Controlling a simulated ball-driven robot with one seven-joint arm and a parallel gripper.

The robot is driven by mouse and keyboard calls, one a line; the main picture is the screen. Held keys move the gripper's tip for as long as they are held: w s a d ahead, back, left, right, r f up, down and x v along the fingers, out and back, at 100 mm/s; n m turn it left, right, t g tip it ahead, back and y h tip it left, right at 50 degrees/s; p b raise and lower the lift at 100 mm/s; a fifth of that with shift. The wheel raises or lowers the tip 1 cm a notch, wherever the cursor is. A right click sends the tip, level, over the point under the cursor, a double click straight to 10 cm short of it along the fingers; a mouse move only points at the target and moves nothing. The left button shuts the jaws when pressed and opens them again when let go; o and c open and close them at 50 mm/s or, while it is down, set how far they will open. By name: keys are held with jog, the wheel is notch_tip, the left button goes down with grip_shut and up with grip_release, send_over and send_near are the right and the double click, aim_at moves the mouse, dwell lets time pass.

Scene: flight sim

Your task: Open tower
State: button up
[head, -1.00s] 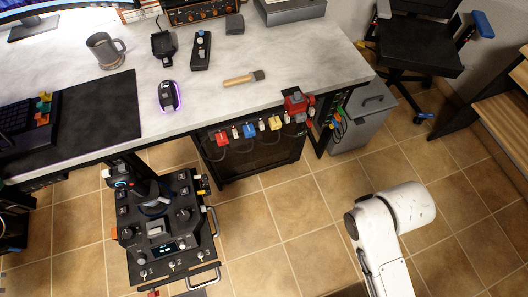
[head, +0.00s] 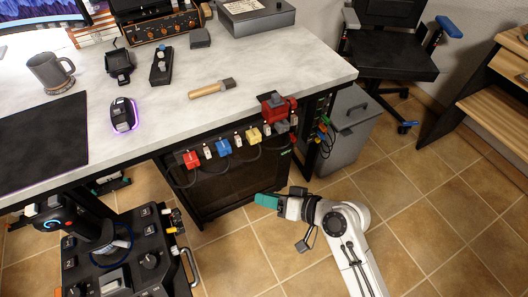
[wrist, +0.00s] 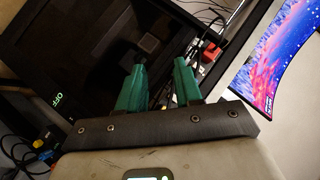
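The tower (head: 232,185) is a black box with a dark glossy front under the desk, in the middle of the head view. In the wrist view a dark panel (wrist: 75,55) with a green "OFF" display fills the upper left, seen at a tilt. My gripper (head: 266,201) has green fingertips and is in front of the tower's lower right part in the head view. In the wrist view my gripper (wrist: 158,78) has its two fingers apart with nothing between them. I cannot tell whether a fingertip touches the panel.
Coloured plugs with hanging cables (head: 222,147) run along the desk edge above the tower. A red clamp-like device (head: 278,107) sits at the desk corner. A grey bin (head: 345,130) stands right of the tower. A black control box (head: 125,255) is at lower left. Tiled floor is free at right.

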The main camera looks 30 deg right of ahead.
jog(key=w+d+f+m+t+b, duration=0.3)
jog(key=w+f+m+t+b, duration=0.15)
jog(key=w+t+b, duration=0.2)
jog(key=m+t+h+b, duration=0.3)
jog(key=m+h+b, duration=0.45)
jog(key=m, duration=0.35)
send_near(264, 137)
jog(key=shift+n, duration=0.25)
jog(key=w, duration=0.3)
jog(key=w+p, duration=0.1)
jog(key=w, duration=0.2)
jog(key=w+r, duration=0.1)
jog(key=w, duration=0.3)
jog(key=shift+c, duration=0.4)
jog(key=shift+s, duration=0.1)
grip_shut()
